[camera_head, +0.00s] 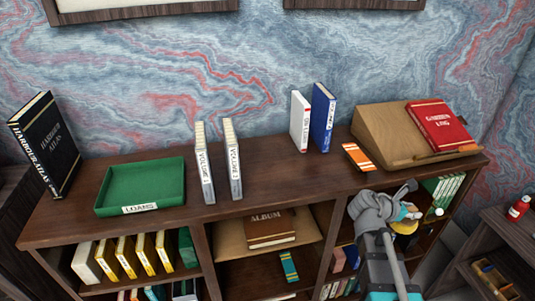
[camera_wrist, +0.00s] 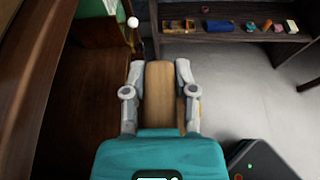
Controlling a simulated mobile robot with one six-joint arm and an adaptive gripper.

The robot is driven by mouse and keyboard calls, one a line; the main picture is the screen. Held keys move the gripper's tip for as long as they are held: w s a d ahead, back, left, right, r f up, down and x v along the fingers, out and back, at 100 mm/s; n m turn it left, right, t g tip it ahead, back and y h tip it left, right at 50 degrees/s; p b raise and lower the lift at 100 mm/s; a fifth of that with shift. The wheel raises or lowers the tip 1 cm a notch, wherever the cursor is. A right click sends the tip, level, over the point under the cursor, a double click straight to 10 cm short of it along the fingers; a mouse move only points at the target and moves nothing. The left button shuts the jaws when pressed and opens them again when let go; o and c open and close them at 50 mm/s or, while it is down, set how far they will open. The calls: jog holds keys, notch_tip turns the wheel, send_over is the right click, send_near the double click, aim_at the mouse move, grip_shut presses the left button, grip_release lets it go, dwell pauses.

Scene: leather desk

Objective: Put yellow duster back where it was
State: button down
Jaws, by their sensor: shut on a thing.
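My gripper (camera_head: 392,207) is at the right front of the dark wooden shelf unit, below its top board. In the wrist view my gripper (camera_wrist: 160,72) is shut on a tan, wood-backed block (camera_wrist: 163,95), which I take to be the yellow duster. A narrow yellow edge shows beside the right finger. In the head view a yellow part of the duster (camera_head: 405,227) shows just below the fingers, the rest being hidden by my gripper and arm. The place it came from cannot be told.
The shelf top (camera_head: 270,205) has bare room at its front. A white ball (camera_head: 438,211) is close right of my gripper.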

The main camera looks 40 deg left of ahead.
aim_at(413, 208)
notch_tip(413, 208, up, 21)
jog(key=p, duration=2)
jog(key=shift+r, duration=0.15)
